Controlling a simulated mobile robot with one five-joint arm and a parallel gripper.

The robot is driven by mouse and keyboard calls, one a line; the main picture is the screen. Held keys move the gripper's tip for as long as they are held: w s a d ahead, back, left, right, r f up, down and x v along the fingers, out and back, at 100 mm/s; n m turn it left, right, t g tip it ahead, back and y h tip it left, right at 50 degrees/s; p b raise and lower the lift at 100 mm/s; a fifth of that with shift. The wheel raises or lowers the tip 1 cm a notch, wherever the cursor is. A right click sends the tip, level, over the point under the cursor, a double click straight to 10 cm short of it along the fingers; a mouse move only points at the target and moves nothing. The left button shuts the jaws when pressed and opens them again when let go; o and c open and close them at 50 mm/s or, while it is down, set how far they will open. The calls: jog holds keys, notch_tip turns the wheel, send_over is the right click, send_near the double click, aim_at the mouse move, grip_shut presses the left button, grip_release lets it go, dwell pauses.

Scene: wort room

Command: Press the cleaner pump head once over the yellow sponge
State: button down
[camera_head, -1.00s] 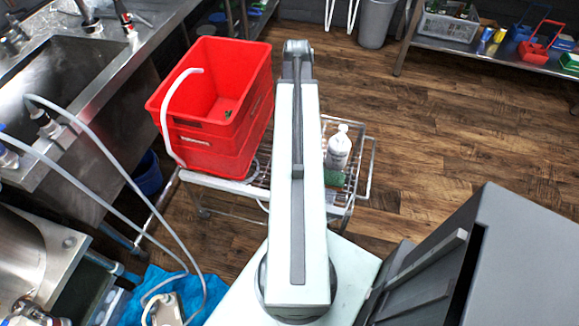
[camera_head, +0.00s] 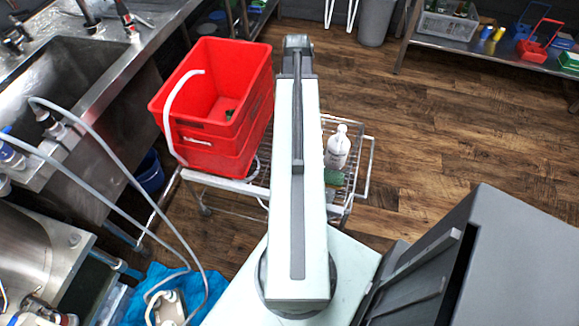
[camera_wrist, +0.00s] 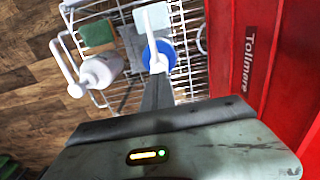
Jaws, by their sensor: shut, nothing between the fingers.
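A white bottle with a white pump top (camera_head: 338,147) stands on a wire cart, to the right of my arm. In the wrist view the bottle (camera_wrist: 98,72) is left of my gripper (camera_wrist: 157,76), which is shut and empty. A gap separates them sideways. A green sponge-like block (camera_head: 334,177) lies near the bottle, partly behind my arm; it also shows in the wrist view (camera_wrist: 97,34). In the head view my gripper is hidden behind my arm.
A red crate (camera_head: 190,110) fills the left of the wire cart (camera_head: 347,196). In the wrist view a pale block (camera_wrist: 152,18) and a blue round item (camera_wrist: 160,54) with a white bar lie beyond my fingers. A sink (camera_head: 65,70) is left; open floor is right.

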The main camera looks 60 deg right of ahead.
notch_tip(320, 180, up, 5)
jog(key=p, duration=0.4)
jog(key=shift+r, duration=0.1)
